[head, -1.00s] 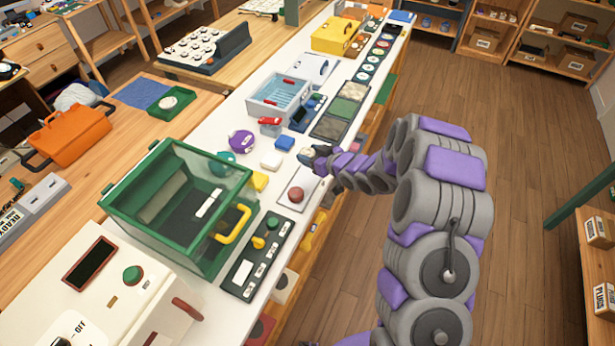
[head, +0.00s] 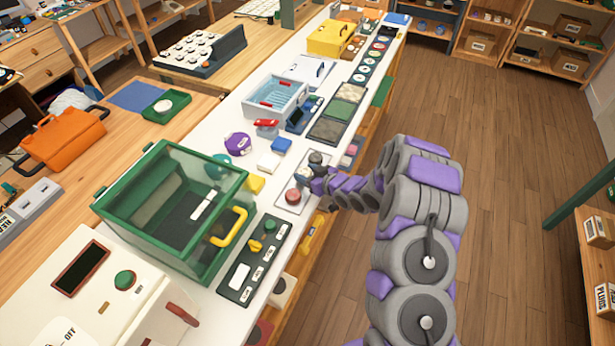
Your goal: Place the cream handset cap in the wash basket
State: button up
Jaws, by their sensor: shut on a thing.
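My gripper (head: 312,172) is low over a white plate (head: 306,197) near the right edge of the white bench. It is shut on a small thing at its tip. That thing is too small and too covered to tell whether it is the cream handset cap. A round red piece (head: 293,196) sits on the plate just in front of the gripper. The wash basket appears to be the pale grey open tray with red handles and a light blue inside (head: 276,98), farther up the bench and left of my gripper. It is apart from the gripper.
A white and blue block (head: 269,161), a blue block (head: 282,145) and a purple round piece (head: 238,144) lie between gripper and basket. A red-topped piece (head: 266,124) stands before the basket. A green-framed clear box (head: 172,205) stands at the near left.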

jog(key=shift+f, duration=0.45)
jog(key=shift+f, duration=0.1)
jog(key=o, duration=1)
jog(key=shift+f, duration=0.1)
